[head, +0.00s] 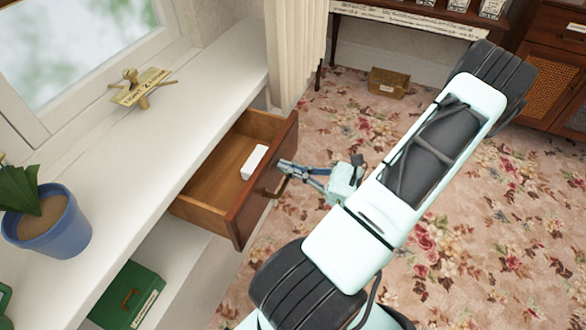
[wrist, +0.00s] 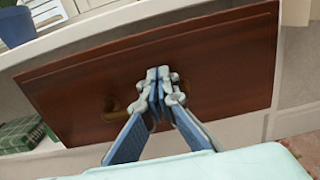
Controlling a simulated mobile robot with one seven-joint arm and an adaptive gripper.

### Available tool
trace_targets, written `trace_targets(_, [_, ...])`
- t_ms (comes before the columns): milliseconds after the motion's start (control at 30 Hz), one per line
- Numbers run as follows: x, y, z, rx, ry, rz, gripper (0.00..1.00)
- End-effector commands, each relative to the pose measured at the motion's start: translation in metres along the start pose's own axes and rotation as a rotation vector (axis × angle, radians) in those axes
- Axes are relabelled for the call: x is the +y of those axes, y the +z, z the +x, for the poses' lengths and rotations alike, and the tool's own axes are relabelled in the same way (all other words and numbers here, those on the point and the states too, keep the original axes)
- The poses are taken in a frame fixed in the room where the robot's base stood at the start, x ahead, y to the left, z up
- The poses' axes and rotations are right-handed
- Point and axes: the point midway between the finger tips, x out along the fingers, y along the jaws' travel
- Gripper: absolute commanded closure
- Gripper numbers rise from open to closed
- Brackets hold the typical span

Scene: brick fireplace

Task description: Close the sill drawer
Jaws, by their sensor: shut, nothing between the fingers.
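The sill drawer (head: 213,186) is wooden and stands open, pulled out from under the white window sill. A small white block (head: 255,162) lies inside it. Its brown front panel (wrist: 220,62) fills much of the wrist view, with a brass-coloured handle (head: 277,187) partly hidden behind my fingers. My gripper (head: 284,167) is shut and empty, with its fingertips at the outer face of the drawer front, close to the handle. In the wrist view the fingertips (wrist: 158,75) are together in front of the panel. I cannot tell whether they touch it.
The white sill (head: 160,130) holds a blue plant pot (head: 52,232) and a brass figure with a label (head: 140,90). A green box (head: 127,296) sits on the shelf below. A small brown box (head: 389,82) stands on the flowered carpet. A beige curtain (head: 293,50) hangs beyond the drawer.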

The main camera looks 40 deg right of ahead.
Motion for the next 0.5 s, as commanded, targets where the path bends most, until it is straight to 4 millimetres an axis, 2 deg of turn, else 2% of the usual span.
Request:
trace_targets(167, [0.000, 0.000, 0.001, 0.000, 0.001, 0.000, 1.00])
trace_targets(267, [0.000, 0.001, 0.012, -0.003, 0.004, 0.000, 1.00])
trace_targets(367, [0.001, 0.002, 0.035, -0.004, 0.007, 0.000, 1.00])
trace_targets(500, [0.002, 0.002, 0.078, -0.005, 0.009, 0.001, 1.00])
